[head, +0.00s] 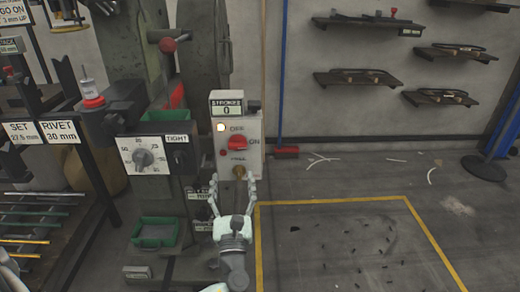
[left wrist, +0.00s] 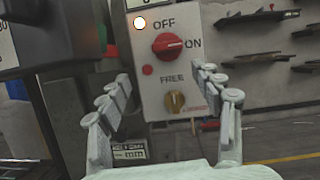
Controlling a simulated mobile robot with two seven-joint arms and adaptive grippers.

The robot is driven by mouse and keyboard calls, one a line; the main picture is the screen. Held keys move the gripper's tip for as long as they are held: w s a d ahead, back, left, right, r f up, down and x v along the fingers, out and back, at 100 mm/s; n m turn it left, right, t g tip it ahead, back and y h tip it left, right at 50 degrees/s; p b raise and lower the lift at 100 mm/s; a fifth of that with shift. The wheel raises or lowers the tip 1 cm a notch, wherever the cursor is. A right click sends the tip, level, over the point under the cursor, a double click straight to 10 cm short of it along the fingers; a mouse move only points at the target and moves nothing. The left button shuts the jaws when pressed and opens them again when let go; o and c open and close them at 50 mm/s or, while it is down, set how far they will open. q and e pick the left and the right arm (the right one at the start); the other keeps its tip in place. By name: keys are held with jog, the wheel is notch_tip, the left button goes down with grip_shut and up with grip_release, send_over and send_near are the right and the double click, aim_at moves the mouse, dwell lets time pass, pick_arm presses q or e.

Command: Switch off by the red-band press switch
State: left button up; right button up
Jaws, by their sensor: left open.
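A grey switch box (head: 252,128) stands on the green press (head: 105,62), which carries a red slanted strip (head: 177,97). The box has a red rotary switch (head: 238,142), labelled OFF above and ON at right; it also shows in the left wrist view (left wrist: 168,45). The red switch's grip lies roughly horizontal, towards ON. A white lamp (left wrist: 139,23) beside OFF is lit. A brass knob (left wrist: 175,101) sits below, near FREE. My left gripper (head: 232,187) is open and empty in front of the box's lower part, below the red switch. My right gripper is out of view.
A counter reading 0 (head: 227,109) tops the box. A dial panel (head: 150,155) and green tray (head: 157,232) are to the left. A rod rack (head: 30,215) stands far left. Yellow-taped floor (head: 330,201) at right is mostly clear. Shelves (head: 370,77) hang on the wall.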

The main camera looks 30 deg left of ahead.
aim_at(237, 149)
pick_arm(q)
jog(key=shift+m+t, duration=0.5)
jog(key=x, duration=0.4)
jog(key=d+p+x, duration=0.1)
jog(key=x, duration=0.2)
jog(key=shift+w+r, duration=0.3)
jog(key=shift+r, duration=0.05)
jog(key=shift+w+a+r, duration=0.15)
jog(key=shift+w+a, duration=0.05)
jog(key=shift+w, duration=0.2)
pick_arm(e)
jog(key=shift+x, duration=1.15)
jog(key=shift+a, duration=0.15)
pick_arm(q)
jog(key=c, duration=1.2)
jog(key=shift+o, duration=0.2)
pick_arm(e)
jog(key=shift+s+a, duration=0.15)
